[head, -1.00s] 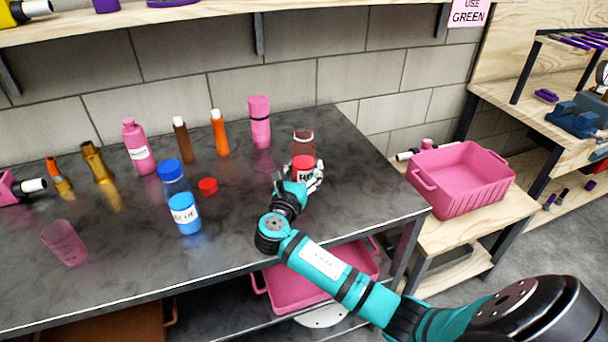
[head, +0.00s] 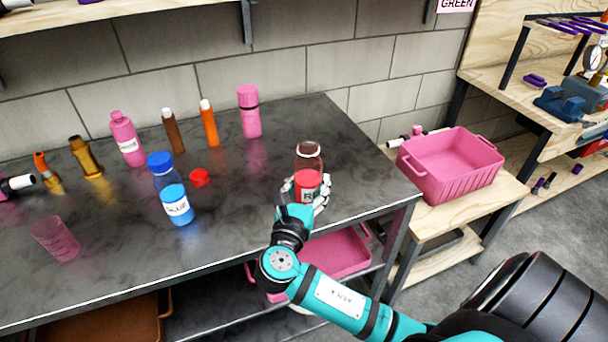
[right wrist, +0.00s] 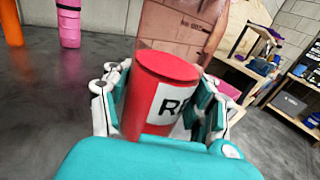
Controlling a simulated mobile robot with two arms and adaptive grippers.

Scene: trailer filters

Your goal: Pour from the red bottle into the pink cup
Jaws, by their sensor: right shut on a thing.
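The red bottle (head: 308,178) is clear with red liquid in its lower part and a white label. My right gripper (head: 306,192) is shut around its lower part, near the table's right end. The bottle looks close to upright and its top looks uncapped. In the right wrist view the red liquid (right wrist: 158,92) and part of the label show between the fingers. I cannot tell whether the bottle touches the table. The pink cup (head: 56,238), translucent and empty-looking, stands at the table's front left, far from the gripper. My left gripper is not in view.
A blue bottle (head: 172,190) stands between cup and red bottle, with a red cap (head: 200,177) lying beside it. Behind stand a pink bottle (head: 126,140), brown (head: 173,132) and orange (head: 208,124) tubes and a pink flask (head: 249,113). A pink crate (head: 452,180) is right.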

